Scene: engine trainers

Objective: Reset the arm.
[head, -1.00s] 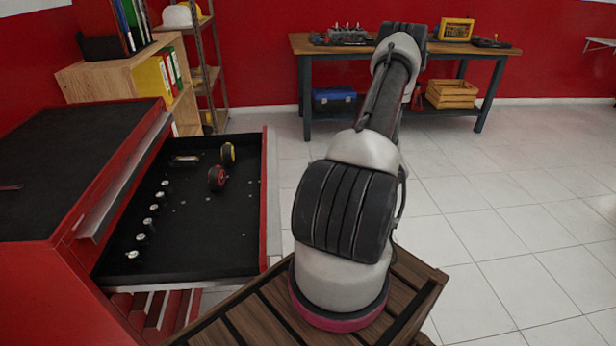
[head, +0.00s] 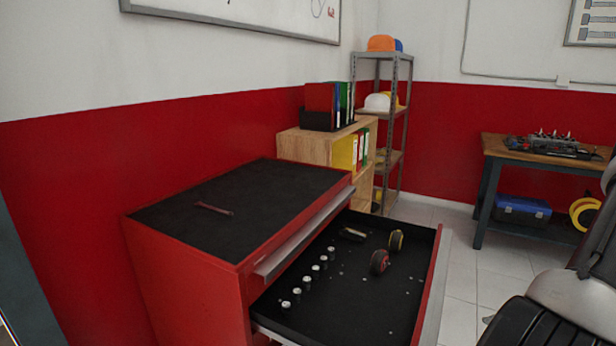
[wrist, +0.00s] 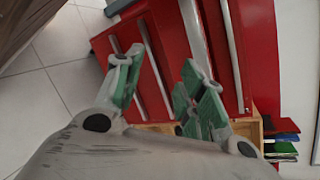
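My gripper (wrist: 160,82) shows only in the wrist view. Its two grey fingers with green pads stand apart, with nothing between them. Behind them is the red tool cabinet (wrist: 165,55), seen tilted, with its drawer fronts and handles. In the head view, part of my arm (head: 565,290) shows at the right edge; its end is out of the picture.
The red cabinet (head: 195,285) has an open drawer (head: 355,305) holding several small parts and two wheel-like pieces. A wrench (head: 213,208) lies on its black top. Behind stand a wooden shelf (head: 310,148), a metal rack (head: 402,130) and a workbench (head: 490,150).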

